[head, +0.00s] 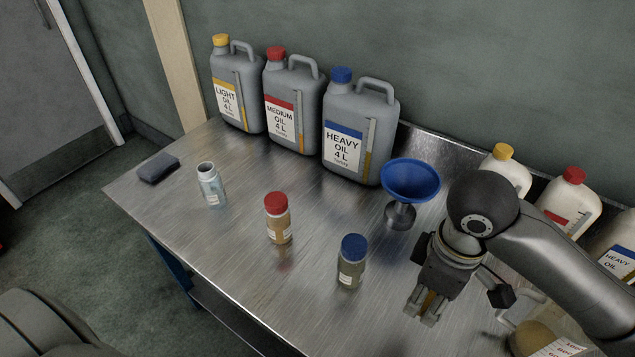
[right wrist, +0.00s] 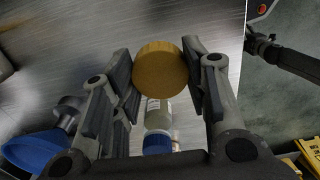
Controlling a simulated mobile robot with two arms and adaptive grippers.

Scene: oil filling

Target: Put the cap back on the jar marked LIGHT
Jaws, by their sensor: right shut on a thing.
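My right gripper (head: 424,312) is shut on a yellow cap (right wrist: 160,68), held between its fingers above the front right of the steel table. In the head view the cap is mostly hidden by the fingers. An open jar (head: 211,186) without a cap stands upright at the table's left, far from my right gripper. It looks nearly clear, and its small label is too small to read. A red-capped jar (head: 278,219) and a blue-capped jar (head: 351,262) stand between it and my gripper. My left gripper is not in view.
Three grey oil cans, LIGHT (head: 236,92), MEDIUM (head: 292,103) and HEAVY (head: 358,130), line the back. A blue funnel (head: 411,181) stands right of them. White bottles (head: 571,203) are behind my right arm. A dark sponge-like block (head: 158,168) lies at the left edge.

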